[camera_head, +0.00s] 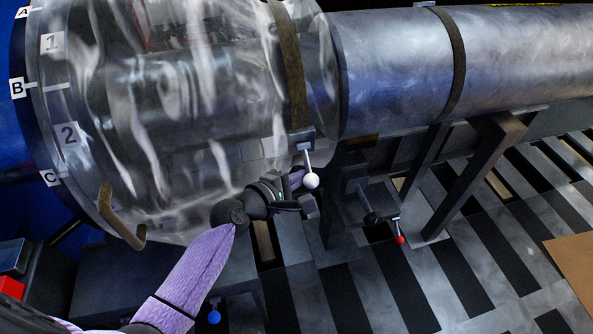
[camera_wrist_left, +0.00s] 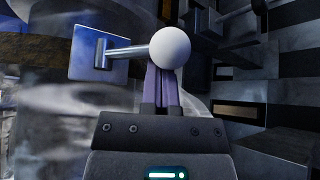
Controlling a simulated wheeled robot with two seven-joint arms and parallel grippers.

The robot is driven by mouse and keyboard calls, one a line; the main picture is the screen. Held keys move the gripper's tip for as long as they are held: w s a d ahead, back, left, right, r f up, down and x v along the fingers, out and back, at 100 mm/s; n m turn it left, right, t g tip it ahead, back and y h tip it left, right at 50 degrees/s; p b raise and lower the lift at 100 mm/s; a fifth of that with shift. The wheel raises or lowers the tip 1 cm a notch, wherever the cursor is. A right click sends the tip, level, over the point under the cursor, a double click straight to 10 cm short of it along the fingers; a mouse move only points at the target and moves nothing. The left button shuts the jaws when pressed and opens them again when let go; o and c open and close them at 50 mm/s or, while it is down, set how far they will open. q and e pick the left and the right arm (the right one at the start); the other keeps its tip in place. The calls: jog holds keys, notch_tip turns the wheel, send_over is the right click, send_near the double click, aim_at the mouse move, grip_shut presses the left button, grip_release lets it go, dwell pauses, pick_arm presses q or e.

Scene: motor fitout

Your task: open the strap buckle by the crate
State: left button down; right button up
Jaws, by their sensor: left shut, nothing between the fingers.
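A brown strap (camera_head: 290,60) runs down over the large glossy cylinder to a small metal buckle plate (camera_head: 301,138). A lever with a white ball knob (camera_head: 311,180) hangs down from this plate. In the left wrist view the plate (camera_wrist_left: 99,52) is at the left, and its lever reaches right to the white ball (camera_wrist_left: 170,47). My left gripper (camera_head: 297,180) is shut and empty, with its purple fingers (camera_wrist_left: 162,88) right by the ball. The ball hides the fingertips in the wrist view, so I cannot tell whether they touch it. My right gripper is out of view.
A second strap (camera_head: 455,60) circles the narrower grey cylinder. A lever with a red ball (camera_head: 400,239) is at lower right, and a blue ball (camera_head: 214,317) is below my arm. Dark support legs (camera_head: 470,170) stand on the slatted floor. A tan panel (camera_head: 575,262) lies at the right edge.

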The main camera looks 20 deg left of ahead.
pick_arm(q)
notch_tip(320, 180, up, 6)
jog(key=n+g+h+p, duration=0.2)
jog(key=n+g+p, duration=0.4)
jog(key=p, duration=0.9)
jog(key=shift+s+d+g, duration=0.3)
jog(key=shift+s, duration=0.05)
jog(key=shift+r, duration=0.1)
